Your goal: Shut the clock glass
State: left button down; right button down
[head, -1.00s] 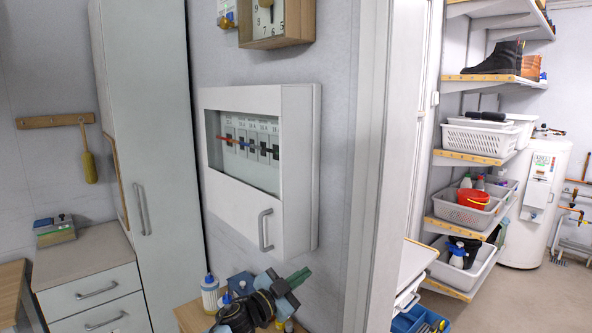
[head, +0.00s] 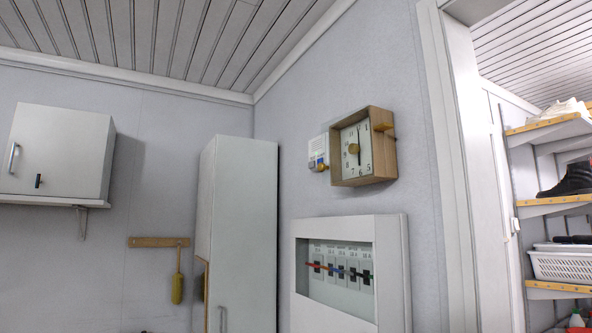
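The clock (head: 363,148) hangs on the wall at the right of centre in the head view. It has a square wooden case, a cream face with dark numerals and hands, and a round brass-coloured piece at the middle of the face. Neither of my grippers shows in this view.
A white breaker box (head: 392,270) with a window sits below the clock. A tall cabinet (head: 245,220) stands further left. A door frame (head: 452,170) and shelves (head: 550,206) are on the right.

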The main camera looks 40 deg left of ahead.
aim_at(321, 166)
jog(key=k, duration=0.8)
jog(key=u, duration=0.75)
jog(key=i, duration=1.55)
jog(key=z, duration=0.75)
